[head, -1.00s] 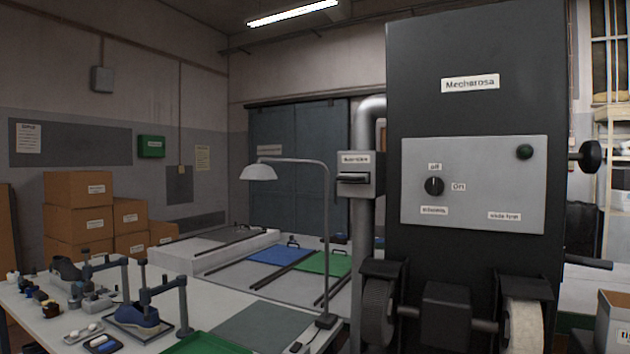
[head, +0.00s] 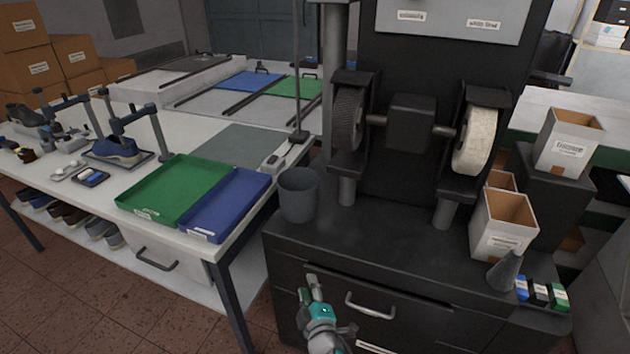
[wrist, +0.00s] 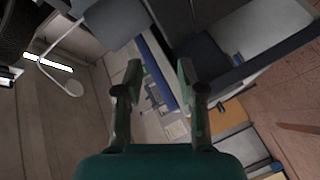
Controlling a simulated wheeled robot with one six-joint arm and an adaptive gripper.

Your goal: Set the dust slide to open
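The dust slide itself is outside the head view; only the lower part of the grey duct pipe (head: 334,75) shows, left of the black machine (head: 385,215). I cannot make out the slide in the wrist view. My gripper (head: 312,282) is low in front of the machine's cabinet, near a drawer handle, well below and in front of the pipe. In the wrist view my gripper (wrist: 158,72) has its two fingers apart with nothing between them.
Two grinding wheels (head: 474,141) stick out above the cabinet top. A grey cup (head: 298,196) stands at its left edge, and open boxes (head: 501,236) and a grey cone (head: 505,270) stand at right. Green (head: 150,204) and blue (head: 207,225) trays lie on the left table.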

